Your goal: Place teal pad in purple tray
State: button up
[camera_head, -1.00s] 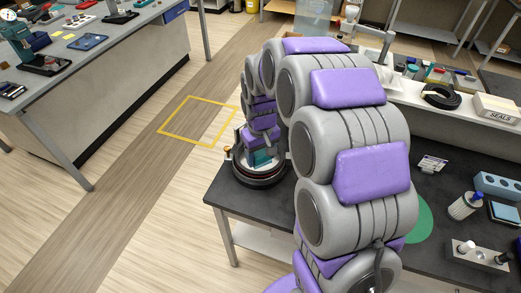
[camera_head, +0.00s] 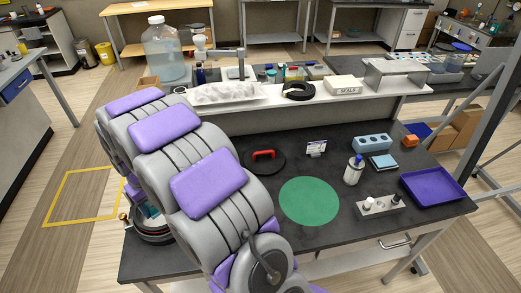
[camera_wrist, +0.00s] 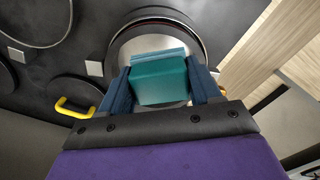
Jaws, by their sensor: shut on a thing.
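My gripper (camera_wrist: 160,88) is shut on the teal pad (camera_wrist: 158,78), with one dark blue finger on each side of it. In the wrist view, the pad is in front of a round metal-rimmed port (camera_wrist: 124,38); I cannot tell whether it touches it. In the head view, my arm hides most of the gripper and pad at the table's left end, above the dark ring (camera_head: 152,237). The purple tray (camera_head: 433,187) lies flat and empty at the table's right end, far from my gripper.
Between arm and tray are a green disc (camera_head: 309,201), a red-handled black disc (camera_head: 263,158), a white bottle (camera_head: 353,171), a holder with vials (camera_head: 379,206), a blue block with holes (camera_head: 372,142) and a small blue pad (camera_head: 383,162). A raised white shelf (camera_head: 300,106) runs behind.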

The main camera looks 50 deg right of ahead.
aim_at(430, 188)
jog(key=k+l+z, duration=0.2)
jog(key=k, duration=0.45)
jog(key=l+z, duration=0.15)
jog(key=z, duration=0.2)
jog(key=l+z, duration=0.15)
jog(key=z, duration=0.2)
jog(key=l+z, duration=0.2)
jog(key=z, duration=0.15)
jog(key=k, duration=0.05)
